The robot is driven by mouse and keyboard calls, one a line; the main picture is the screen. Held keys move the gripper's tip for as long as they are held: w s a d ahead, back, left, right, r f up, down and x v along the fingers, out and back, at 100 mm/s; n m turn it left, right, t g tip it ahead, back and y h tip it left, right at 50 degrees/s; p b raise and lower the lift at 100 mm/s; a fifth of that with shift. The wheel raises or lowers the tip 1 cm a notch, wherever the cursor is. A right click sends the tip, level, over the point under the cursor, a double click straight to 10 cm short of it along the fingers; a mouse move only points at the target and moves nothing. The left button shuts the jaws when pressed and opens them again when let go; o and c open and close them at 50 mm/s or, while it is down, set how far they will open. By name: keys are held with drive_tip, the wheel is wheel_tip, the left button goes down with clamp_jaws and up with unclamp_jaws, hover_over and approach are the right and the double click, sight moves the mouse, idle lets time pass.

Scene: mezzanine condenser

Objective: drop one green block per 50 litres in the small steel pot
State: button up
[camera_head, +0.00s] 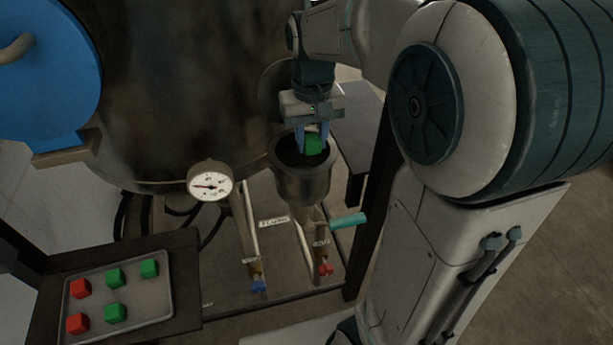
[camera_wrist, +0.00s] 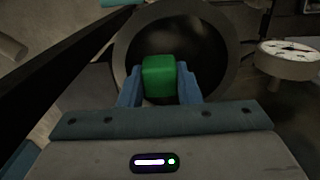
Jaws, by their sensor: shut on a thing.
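A small steel pot (camera_head: 301,184) stands beside the large dark tank, with its open top facing up. My gripper (camera_head: 313,140) is shut on a green block (camera_head: 314,145), directly over the pot's mouth. In the wrist view the green block (camera_wrist: 159,76) sits between the blue fingers, with the pot's rim (camera_wrist: 229,64) around it. The pot's inside is dark, and I cannot tell whether anything lies in it.
Two red blocks (camera_head: 80,288) (camera_head: 77,323) share the tray at the lower left. The tank (camera_head: 190,90) stands left of the pot. Below the pot are a teal handle (camera_head: 348,220), a red valve (camera_head: 326,269) and a blue valve (camera_head: 258,286). A dark post stands right of the pot.

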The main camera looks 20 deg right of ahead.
drive_tip(key=o, duration=1.1)
drive_tip(key=shift+c, duration=0.2)
wheel_tip(320, 180, up, 14)
drive_tip(key=shift+f, duration=0.1)
drive_tip(key=s+f+t, duration=0.3)
drive_tip(key=s+f, duration=1.1)
drive_tip(key=f, duration=0.2)
drive_tip(key=shift+s, duration=0.15)
